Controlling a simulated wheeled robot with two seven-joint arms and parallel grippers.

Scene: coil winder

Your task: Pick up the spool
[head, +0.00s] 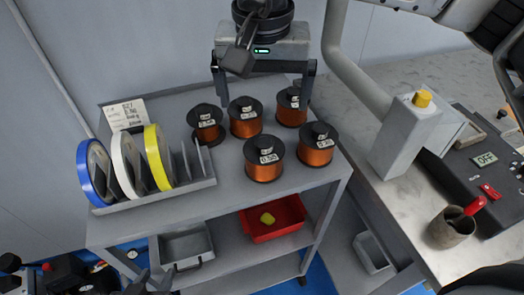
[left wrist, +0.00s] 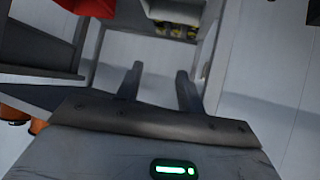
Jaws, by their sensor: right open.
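Several copper-wire spools with black flanges and white labels stand upright on the cart's top shelf: front left (head: 263,158), front right (head: 317,146), back left (head: 206,125), back middle (head: 245,118) and back right (head: 291,107). My right gripper (head: 263,92) is open and empty, fingers wide apart, at the back of the spool group; its right finger is close to the back right spool in the picture. My left gripper (left wrist: 158,85) has its fingers apart with nothing between them. It seems to show only in part at the head view's bottom left. Orange spools (left wrist: 14,113) peek in at the left wrist view's left edge.
A rack (head: 150,199) with blue, white and yellow reels stands left on the cart. A red bin (head: 262,235) with a yellow item and a grey tray (head: 187,245) sit lower down. Right is a bench with a control box (head: 484,150), a machine post and a cup (head: 450,230).

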